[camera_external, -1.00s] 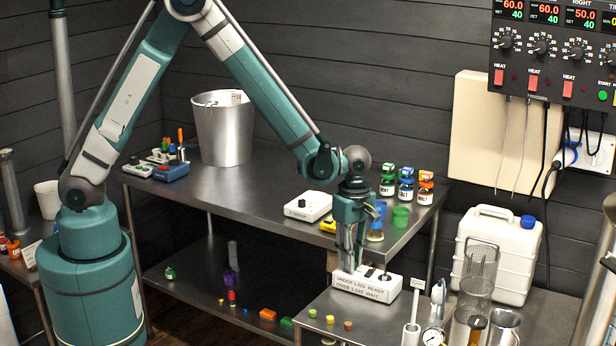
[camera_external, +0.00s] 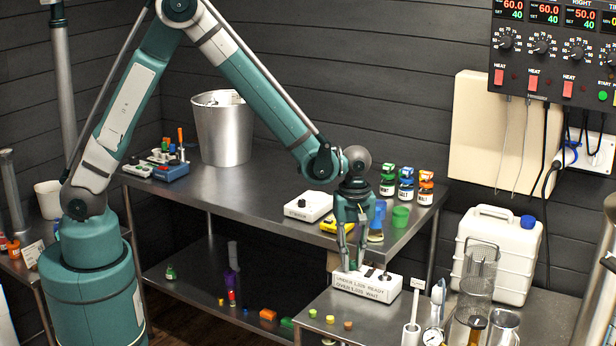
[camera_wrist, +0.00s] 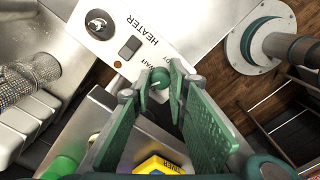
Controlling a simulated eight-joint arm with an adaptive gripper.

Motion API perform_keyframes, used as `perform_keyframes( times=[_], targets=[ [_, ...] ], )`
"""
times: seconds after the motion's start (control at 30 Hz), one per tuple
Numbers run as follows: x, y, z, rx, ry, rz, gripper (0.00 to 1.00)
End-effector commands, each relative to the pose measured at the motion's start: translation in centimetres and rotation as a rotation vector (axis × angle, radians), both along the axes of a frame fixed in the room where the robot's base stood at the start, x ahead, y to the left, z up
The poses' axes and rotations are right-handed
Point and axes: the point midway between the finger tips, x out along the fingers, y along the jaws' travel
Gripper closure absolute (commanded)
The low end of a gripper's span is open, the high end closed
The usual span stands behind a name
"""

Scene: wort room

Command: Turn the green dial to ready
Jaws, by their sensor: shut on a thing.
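The white box (camera_external: 366,285) stands on the lower right bench in the external view. Its front reads "UNDER 1.020 READY, OVER 1.020 WAIT". In the wrist view its top (camera_wrist: 135,28) carries the word HEATER, a black knob (camera_wrist: 101,23) and a small dark switch (camera_wrist: 130,47). The green dial (camera_wrist: 159,79) sits at the near edge of that top, with a pale line on it. Part of the READY/WAIT lettering beside it is covered by my fingers. My gripper (camera_external: 351,264) points down at the box's left end, shut on the green dial from both sides.
Behind the box, a steel table (camera_external: 260,190) holds a white box with a knob (camera_external: 308,206), a yellow device (camera_external: 338,226) and several jars. A white jerrycan (camera_external: 497,255) stands to the right. Small coloured blocks lie at the bench's left.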

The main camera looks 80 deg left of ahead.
Motion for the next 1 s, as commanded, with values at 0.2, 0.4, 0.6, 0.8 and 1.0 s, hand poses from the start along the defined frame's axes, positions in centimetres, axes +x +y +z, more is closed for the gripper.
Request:
perform_keyframes(
  times=[0.2, 0.4, 0.6, 0.8, 1.0],
  targets=[
    [-0.07, -0.04, -0.22, -0.001, 0.001, -0.206, 0.95],
    [-0.08, -0.04, -0.18, -0.001, 0.001, -0.396, 0.95],
    [-0.12, -0.04, -0.18, -0.001, 0.001, -0.586, 0.95],
    [-0.09, -0.04, -0.15, -0.001, 0.001, -0.776, 0.95],
    [-0.11, -0.03, -0.15, -0.001, 0.001, -0.966, 0.95]
  ],
)
